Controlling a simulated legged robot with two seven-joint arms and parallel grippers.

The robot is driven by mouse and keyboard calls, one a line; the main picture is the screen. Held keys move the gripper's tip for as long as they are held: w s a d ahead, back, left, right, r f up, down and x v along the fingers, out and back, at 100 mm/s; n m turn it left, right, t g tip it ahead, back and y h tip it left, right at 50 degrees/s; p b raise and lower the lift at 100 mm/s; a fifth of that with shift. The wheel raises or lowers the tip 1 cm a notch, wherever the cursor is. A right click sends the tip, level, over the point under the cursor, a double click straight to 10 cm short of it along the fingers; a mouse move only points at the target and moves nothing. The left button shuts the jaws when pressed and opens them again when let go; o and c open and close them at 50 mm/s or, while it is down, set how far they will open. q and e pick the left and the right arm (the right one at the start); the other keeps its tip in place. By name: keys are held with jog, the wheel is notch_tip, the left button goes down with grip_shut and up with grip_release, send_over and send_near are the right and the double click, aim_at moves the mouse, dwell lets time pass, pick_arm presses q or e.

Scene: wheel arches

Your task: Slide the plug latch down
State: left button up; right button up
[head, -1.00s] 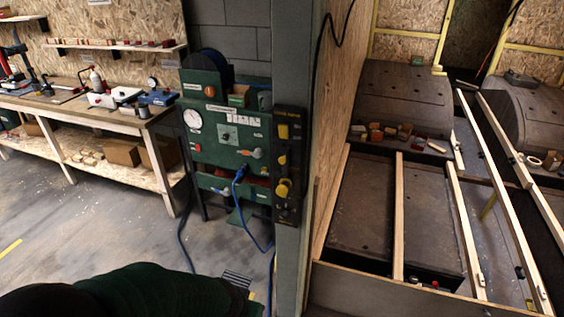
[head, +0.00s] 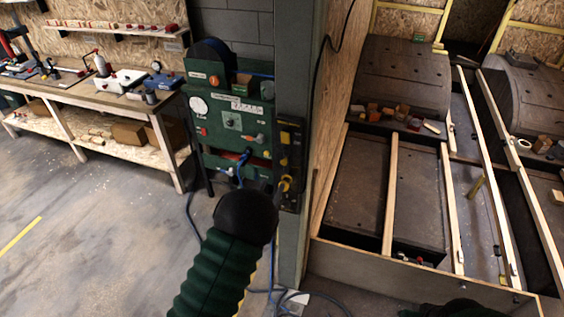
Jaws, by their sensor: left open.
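A narrow black panel (head: 291,160) is mounted on the grey post, with a yellow part near its top and a yellow knob-like part (head: 285,184) lower down. I cannot tell which of these is the plug latch, and its position is too small to read. My left gripper (head: 264,192) is at the end of the green ribbed arm, just left of and below the lower yellow part. Its fingers are mostly hidden behind the black wrist, and I cannot tell whether it touches the panel. My right gripper is not in view.
A green console (head: 229,125) with a gauge, knobs and a blue cable stands left of the post. A workbench (head: 90,105) with tools is at the left. A wooden-framed bay (head: 390,262) with wheel arches is at the right.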

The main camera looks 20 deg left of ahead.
aim_at(283, 163)
pick_arm(q)
jog(key=w+p, duration=0.2)
jog(key=w, duration=0.7)
jog(key=shift+w+d+r+p, duration=0.1)
jog(key=shift+w+p, duration=0.1)
jog(key=shift+p, duration=0.2)
jog(key=shift+w, duration=0.5)
grip_shut()
